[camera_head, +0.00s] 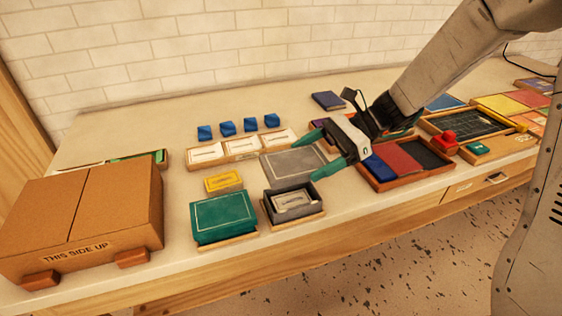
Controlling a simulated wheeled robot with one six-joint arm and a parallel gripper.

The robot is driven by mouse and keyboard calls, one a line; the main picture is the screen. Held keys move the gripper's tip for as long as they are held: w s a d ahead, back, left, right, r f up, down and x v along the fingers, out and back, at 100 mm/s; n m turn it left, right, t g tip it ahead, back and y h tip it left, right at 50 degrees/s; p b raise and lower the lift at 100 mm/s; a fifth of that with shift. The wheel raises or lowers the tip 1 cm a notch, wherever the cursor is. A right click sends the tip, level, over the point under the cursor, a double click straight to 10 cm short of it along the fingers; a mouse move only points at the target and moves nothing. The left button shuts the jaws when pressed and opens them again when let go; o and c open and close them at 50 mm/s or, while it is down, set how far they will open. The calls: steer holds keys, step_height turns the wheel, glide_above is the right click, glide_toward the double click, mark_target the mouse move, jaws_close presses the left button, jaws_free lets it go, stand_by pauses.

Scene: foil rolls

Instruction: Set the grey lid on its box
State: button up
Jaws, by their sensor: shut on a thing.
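The grey lid (290,164) is a flat rectangle with a thin pale outline on its top. My gripper (311,155) comes in from the right and is shut on the lid, with one green finger at its far right corner and the other at its near right side. I cannot tell whether the lid touches the table. The open grey box (271,210) stands just in front of the lid on a light wooden base, with a pale patterned piece inside. The lid is apart from the box opening, behind it.
A green lidded box (223,217) stands close left of the grey box. A small yellow box (223,181), white-topped boxes (242,148) and several blue cubes (250,125) are behind. A large cardboard box (85,220) fills the left. Wooden trays (408,183) crowd the right.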

mark_target(308, 196)
steer(key=shift+a+f, duration=0.15)
steer(key=shift+f, duration=3.4)
steer(key=shift+f, duration=0.9)
